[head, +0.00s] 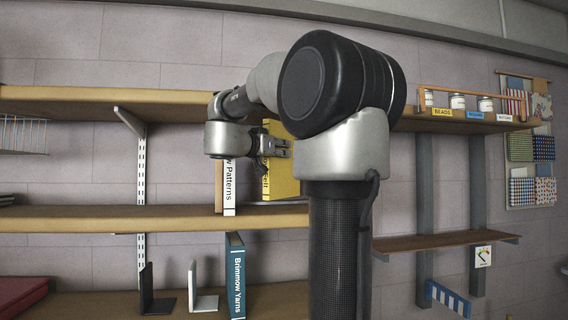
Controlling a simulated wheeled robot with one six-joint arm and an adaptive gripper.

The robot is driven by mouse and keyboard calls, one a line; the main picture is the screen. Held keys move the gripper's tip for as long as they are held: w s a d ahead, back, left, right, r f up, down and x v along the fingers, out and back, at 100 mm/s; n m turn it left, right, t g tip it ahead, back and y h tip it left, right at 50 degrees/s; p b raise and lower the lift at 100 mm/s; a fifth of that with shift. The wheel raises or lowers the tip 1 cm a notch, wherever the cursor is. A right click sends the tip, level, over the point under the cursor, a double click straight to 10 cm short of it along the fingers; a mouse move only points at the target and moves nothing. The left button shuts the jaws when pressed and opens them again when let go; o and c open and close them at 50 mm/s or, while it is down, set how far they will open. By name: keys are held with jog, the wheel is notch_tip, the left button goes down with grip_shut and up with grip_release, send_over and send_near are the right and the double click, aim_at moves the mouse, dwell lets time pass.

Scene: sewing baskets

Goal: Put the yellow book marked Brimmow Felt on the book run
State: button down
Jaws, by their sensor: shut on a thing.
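The yellow book (286,178) stands upright over the middle shelf (120,218); only "Felt" can be read on its spine, and my arm hides part of it. My gripper (283,148) is shut on its upper part. I cannot tell whether its bottom rests on the shelf or hangs just above. To its left a white book (229,184), with "Patterns" readable on its spine, stands on the same shelf beside a brown upright edge. These appear to form the book run, partly hidden by my arm.
On the lower shelf stand a blue "Brimnow Yarns" book (236,275), a white bookend (204,298) and a black bookend (155,300). The upper shelf (60,94) is above my gripper. Jars (457,101) stand at upper right. The middle shelf's left part is mostly clear.

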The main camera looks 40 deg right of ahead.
aim_at(266, 159)
jog(key=shift+w+d+f, duration=0.15)
jog(key=shift+d+f, duration=0.45)
jog(key=shift+f, duration=0.25)
jog(key=shift+w+d+f, duration=0.1)
jog(key=shift+d+f, duration=0.5)
jog(key=shift+f, duration=0.35)
jog(key=c, duration=1.3)
grip_release()
jog(key=shift+f, duration=0.1)
jog(key=shift+a, duration=0.2)
jog(key=v, duration=1.1)
jog(key=shift+s+a, duration=0.2)
jog(key=shift+a, duration=0.15)
